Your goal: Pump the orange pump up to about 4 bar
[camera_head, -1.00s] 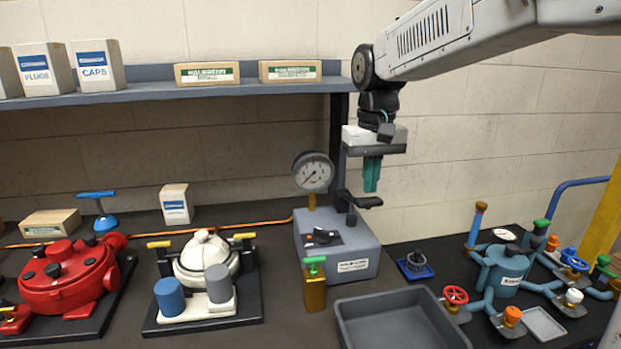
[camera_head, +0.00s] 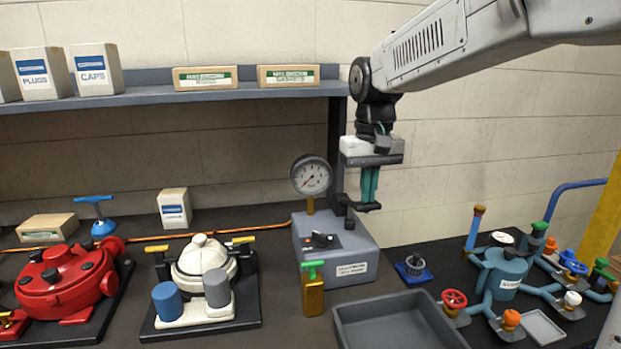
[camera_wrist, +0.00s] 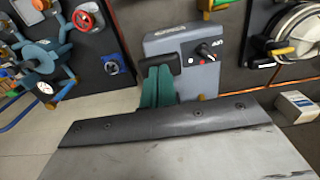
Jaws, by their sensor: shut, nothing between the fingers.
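The pump is a grey box (camera_head: 335,255) on the bench, not orange, with an orange hose (camera_head: 200,237) running to its left side. A round white gauge (camera_head: 311,175) stands on it; its needle points to the lower left, and the reading is too small to tell. A black lever handle (camera_head: 342,202) rises from its right side. My gripper (camera_head: 369,202) has teal fingers, shut and empty, pointing down at the handle's end. In the wrist view the fingertips (camera_wrist: 158,72) are at the black handle pad (camera_wrist: 160,62); I cannot tell whether they touch.
A white vessel (camera_head: 205,265) stands left. The shelf post (camera_head: 338,135) is behind my gripper.

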